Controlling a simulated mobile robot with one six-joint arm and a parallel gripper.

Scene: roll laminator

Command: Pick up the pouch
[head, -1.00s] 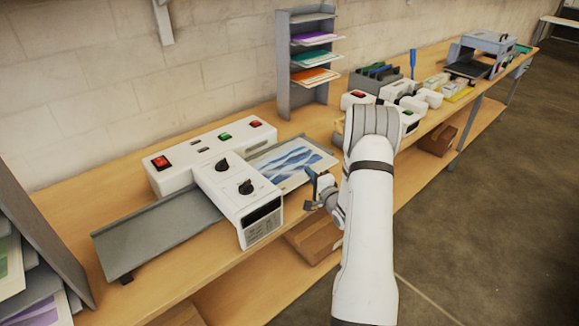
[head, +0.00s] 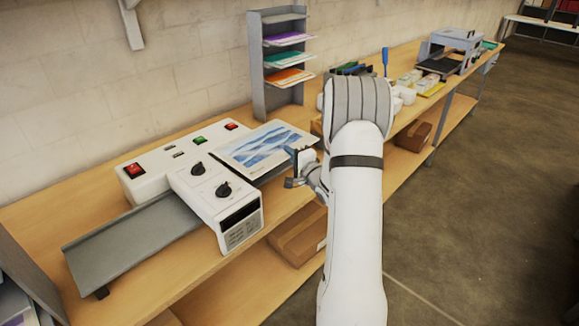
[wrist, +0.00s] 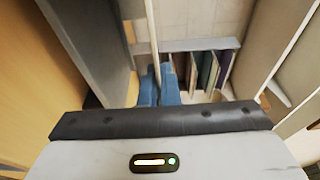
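The pouch (head: 265,145) is a flat sheet with a blue mountain picture and a pale border. In the head view it is held above the laminator's (head: 205,185) right-hand outfeed tray, slightly tilted and overlapping the machine's top edge. My gripper (head: 296,157) is shut on the pouch's right edge. In the wrist view the blue fingertips (wrist: 158,86) close on the pouch, seen edge-on as a thin pale strip (wrist: 153,38). My arm hides part of the bench behind it.
A grey rack (head: 278,65) with purple, green and orange sheets stands behind the pouch. A grey infeed tray (head: 130,240) lies left of the laminator. Farther right are small white items and a grey machine (head: 455,50). A brown box (head: 298,235) sits on the lower shelf.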

